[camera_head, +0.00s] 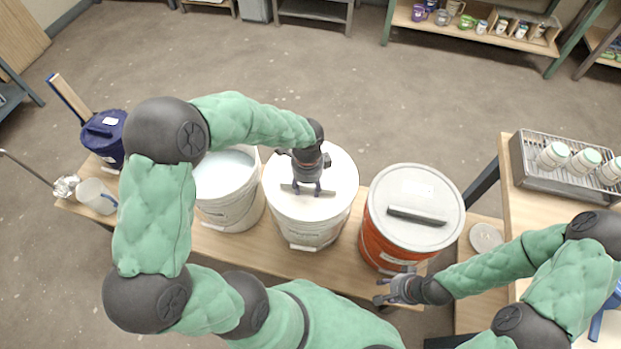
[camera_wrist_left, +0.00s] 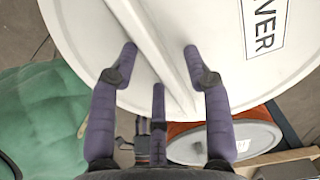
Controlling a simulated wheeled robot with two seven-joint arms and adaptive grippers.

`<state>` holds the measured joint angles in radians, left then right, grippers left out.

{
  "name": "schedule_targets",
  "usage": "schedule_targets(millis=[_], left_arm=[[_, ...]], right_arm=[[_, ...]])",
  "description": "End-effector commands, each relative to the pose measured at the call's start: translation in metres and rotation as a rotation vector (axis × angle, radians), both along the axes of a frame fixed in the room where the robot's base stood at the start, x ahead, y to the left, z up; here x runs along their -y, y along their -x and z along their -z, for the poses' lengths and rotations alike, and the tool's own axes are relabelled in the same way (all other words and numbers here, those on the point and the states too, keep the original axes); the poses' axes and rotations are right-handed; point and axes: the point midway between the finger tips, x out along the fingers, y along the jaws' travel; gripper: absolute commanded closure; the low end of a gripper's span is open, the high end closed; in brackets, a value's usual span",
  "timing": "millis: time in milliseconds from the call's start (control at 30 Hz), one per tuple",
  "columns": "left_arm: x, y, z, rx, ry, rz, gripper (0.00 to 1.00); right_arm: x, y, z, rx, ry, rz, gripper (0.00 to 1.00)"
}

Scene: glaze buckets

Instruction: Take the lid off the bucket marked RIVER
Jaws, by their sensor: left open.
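The white bucket (camera_head: 303,232) stands in the middle of the bench with its white lid (camera_head: 335,170) on top. In the left wrist view the lid (camera_wrist_left: 85,35) carries a label (camera_wrist_left: 264,22) on which "VER" shows; the rest is cut off. A raised bar handle (camera_wrist_left: 160,45) crosses the lid. My left gripper (camera_head: 306,190) is over this handle. In the left wrist view its open fingers (camera_wrist_left: 160,60) stand on either side of the handle; I cannot tell whether they touch it. My right gripper (camera_head: 379,291) is open and empty, in front of the orange bucket.
An orange bucket (camera_head: 378,243) with a grey lid stands to the right. An open white bucket (camera_head: 228,208) stands to the left. A dark blue bucket (camera_head: 104,138) and a clear jug (camera_head: 95,196) are at the far left.

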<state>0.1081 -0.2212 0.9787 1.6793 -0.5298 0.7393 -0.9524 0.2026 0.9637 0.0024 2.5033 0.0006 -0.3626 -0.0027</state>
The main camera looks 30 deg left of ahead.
Motion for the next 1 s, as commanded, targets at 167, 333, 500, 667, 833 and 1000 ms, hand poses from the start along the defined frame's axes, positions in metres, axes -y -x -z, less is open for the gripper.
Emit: schedule_targets(millis=[167,333,500,667,833,1000], left_arm=[[0.000,0.000,0.000,0.000,0.000,0.000,0.51],[0.000,0.000,0.000,0.001,0.000,-0.001,0.96],[0.000,-0.001,-0.001,0.002,0.000,-0.001,1.00],[0.000,0.000,-0.001,0.002,0.000,-0.001,1.00],[0.000,-0.001,-0.005,0.004,0.000,-0.002,1.00],[0.000,-0.001,-0.023,0.004,0.000,-0.002,1.00]], right_arm=[[0.000,0.000,0.000,0.000,0.000,0.000,0.60],[0.000,0.000,0.000,0.000,0.000,0.000,0.60],[0.000,0.000,0.000,0.000,0.000,0.000,0.60],[0.000,0.000,0.000,0.000,0.000,0.000,0.60],[0.000,0.000,-0.001,0.000,0.000,0.000,0.60],[0.000,0.000,-0.008,0.000,0.000,0.000,0.60]])
